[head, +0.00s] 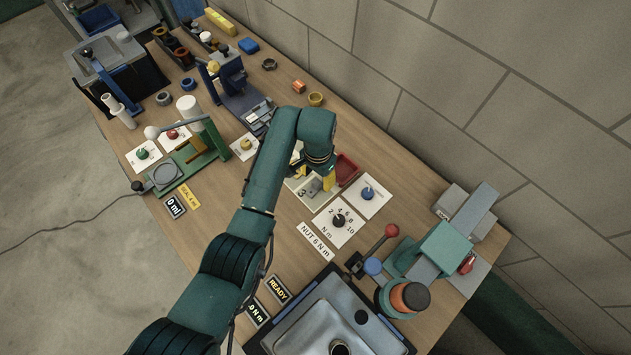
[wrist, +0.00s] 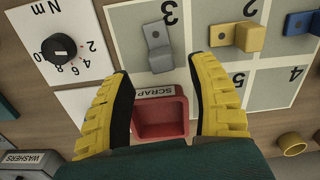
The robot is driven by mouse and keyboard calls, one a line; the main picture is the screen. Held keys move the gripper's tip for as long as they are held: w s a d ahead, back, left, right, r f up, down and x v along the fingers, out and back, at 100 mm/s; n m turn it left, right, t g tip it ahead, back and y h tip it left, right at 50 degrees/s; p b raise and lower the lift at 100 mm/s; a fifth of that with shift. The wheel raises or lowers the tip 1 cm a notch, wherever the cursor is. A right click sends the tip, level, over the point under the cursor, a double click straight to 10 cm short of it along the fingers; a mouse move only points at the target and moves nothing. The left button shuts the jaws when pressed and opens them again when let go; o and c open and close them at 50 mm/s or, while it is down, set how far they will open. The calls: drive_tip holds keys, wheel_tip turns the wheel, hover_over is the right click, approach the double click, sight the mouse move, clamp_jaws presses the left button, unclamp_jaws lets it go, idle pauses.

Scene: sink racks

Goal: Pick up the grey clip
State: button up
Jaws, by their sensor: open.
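The grey clip (wrist: 158,46) is a bent bracket with a hole in its upper tab. It lies on the pale cell marked 3 in the wrist view, and a small grey shape in the head view (head: 313,188) appears to be it. My gripper (wrist: 160,68) has yellow fingers with dark pads. They are spread wide, with nothing between them. The fingertips appear left and right of the clip's lower end in the wrist view, apart from it. How high they are above it I cannot tell. In the head view my gripper (head: 327,181) hangs over the board.
A yellow clip (wrist: 241,36) and a blue clip (wrist: 300,24) lie right of the grey one. The red scrap tray (wrist: 161,118) sits between my fingers' bases in the picture. A dial card (wrist: 62,47) is left. A press (head: 440,250) stands right.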

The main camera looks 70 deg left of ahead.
sight(315, 183)
drive_tip(key=f, duration=0.4)
drive_tip(key=shift+s+d+b, duration=0.1)
drive_tip(key=shift+s+b, duration=0.25)
drive_tip(key=shift+s, duration=0.05)
clamp_jaws()
